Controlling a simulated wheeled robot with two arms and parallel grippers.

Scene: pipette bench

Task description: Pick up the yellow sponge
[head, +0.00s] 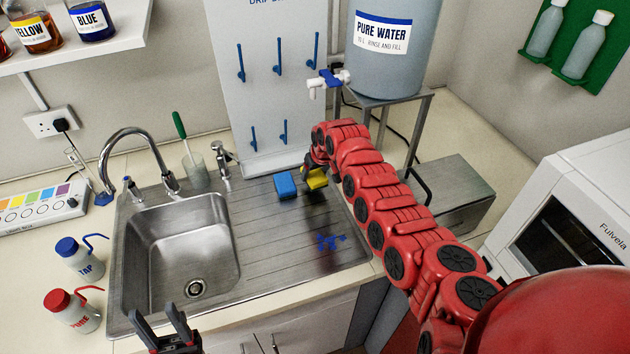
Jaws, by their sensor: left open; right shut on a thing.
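The yellow sponge (317,180) is on the right part of the sink's ribbed drainboard, below the white drip board. My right gripper (311,170) reaches it from above and is shut on it; the fingers are dark and partly hidden by the red wrist. I cannot tell whether the sponge is clear of the drainboard. A blue sponge (286,187) lies just left of it, close beside it. My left gripper (157,318) is open and empty at the bottom of the view, in front of the sink's front edge.
The steel sink bowl (180,250) with its tap (135,140) lies left of the drainboard. A blue stain (330,241) marks the drainboard. A pure water tank (388,45) on a stand is behind my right arm. Bottles labelled TAP (80,259) and PURE (72,311) stand at left.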

